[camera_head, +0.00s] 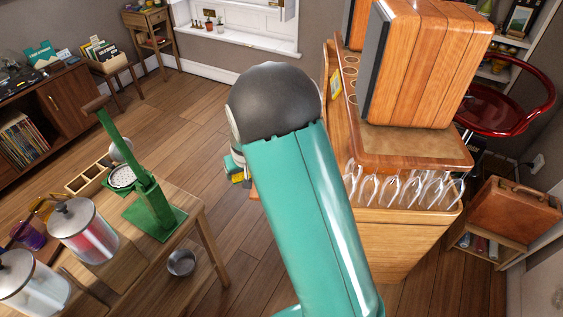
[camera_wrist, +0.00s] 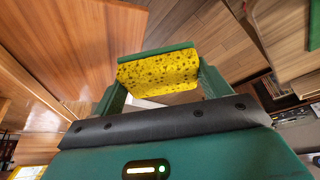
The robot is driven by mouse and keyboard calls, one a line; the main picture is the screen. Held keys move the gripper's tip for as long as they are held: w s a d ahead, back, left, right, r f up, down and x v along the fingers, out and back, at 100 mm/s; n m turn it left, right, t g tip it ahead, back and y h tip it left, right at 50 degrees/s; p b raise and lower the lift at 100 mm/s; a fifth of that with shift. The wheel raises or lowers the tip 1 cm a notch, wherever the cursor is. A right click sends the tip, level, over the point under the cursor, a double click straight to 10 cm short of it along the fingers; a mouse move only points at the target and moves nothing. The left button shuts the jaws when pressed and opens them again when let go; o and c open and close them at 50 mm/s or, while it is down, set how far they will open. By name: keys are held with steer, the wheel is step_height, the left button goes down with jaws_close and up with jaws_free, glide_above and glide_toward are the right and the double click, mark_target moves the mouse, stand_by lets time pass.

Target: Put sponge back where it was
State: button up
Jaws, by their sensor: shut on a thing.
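The sponge (camera_wrist: 158,75) is yellow with dark pores and has a green layer along its upper edge. In the wrist view it sits between the two green fingers of my gripper (camera_wrist: 160,82), which is shut on it. In the head view, a small yellow part of the sponge (camera_head: 237,178) shows left of my arm, above the floor and beside the wooden cabinet. Most of my gripper is hidden behind my arm there.
A wooden cabinet (camera_head: 400,235) with hanging glasses stands right of my arm. At lower left, a table (camera_head: 207,222) carries a green press (camera_head: 150,200) and glass canisters (camera_head: 85,232). A metal bowl (camera_head: 181,263) is beside the table. Bare floor lies beyond it.

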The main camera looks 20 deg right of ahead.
steer(key=shift+s+d, duration=0.15)
steer(key=shift+d, duration=0.05)
steer(key=shift+r, duration=0.1)
stand_by(0.4)
